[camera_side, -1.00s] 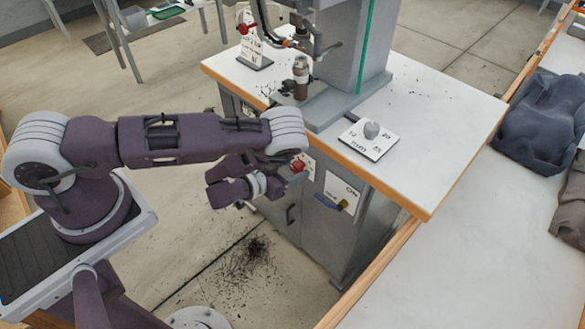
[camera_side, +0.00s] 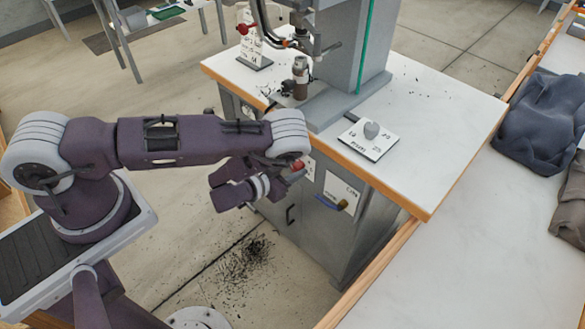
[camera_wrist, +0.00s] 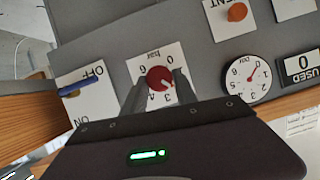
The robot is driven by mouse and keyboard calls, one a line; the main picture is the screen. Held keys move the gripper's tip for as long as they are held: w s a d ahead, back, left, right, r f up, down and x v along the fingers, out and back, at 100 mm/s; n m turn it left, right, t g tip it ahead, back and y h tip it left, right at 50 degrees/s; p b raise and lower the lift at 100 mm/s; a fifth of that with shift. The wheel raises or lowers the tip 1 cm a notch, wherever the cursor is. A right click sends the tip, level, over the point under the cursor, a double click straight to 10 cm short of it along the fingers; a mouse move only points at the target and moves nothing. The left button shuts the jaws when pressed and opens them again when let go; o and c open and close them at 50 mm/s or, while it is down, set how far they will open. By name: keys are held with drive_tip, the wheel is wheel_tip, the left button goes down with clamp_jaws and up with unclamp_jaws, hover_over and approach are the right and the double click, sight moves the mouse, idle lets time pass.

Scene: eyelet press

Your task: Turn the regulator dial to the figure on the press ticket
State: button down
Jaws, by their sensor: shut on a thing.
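The regulator dial is a red round knob (camera_wrist: 159,78) on a white plate (camera_wrist: 141,67) marked "bar", with figures around it, in the wrist view. A pale mark on the knob points to the lower right; the figure it meets is hard to read. My gripper (camera_wrist: 158,88) is shut on this knob, one finger on each side. In the side view my gripper (camera_side: 292,166) is at the press front, where the red knob shows only partly. A white card (camera_side: 247,40) stands on the table at the back; its writing is too small to read, and I cannot tell whether it is the ticket.
A round pressure gauge (camera_wrist: 246,79) and a counter labelled "USED" (camera_wrist: 300,67) sit right of the knob. A blue lever (camera_wrist: 80,84) on an ON/OFF plate is to its left. An orange knob (camera_wrist: 237,12) is above.

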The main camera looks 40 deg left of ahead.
drive_tip(key=m+y, duration=0.2)
drive_tip(key=m, duration=0.1)
drive_tip(key=shift+s+d+f, duration=0.1)
drive_tip(key=shift+d+f, duration=0.05)
drive_tip(key=shift+d, duration=0.15)
drive_tip(key=shift+m+y, duration=0.6)
drive_tip(key=shift+m, duration=0.4)
drive_tip(key=shift+f+t, duration=0.1)
drive_tip(key=shift+t, duration=0.2)
drive_tip(key=c, duration=1)
unclamp_jaws()
drive_tip(key=shift+o, duration=0.2)
drive_tip(key=v, duration=0.7)
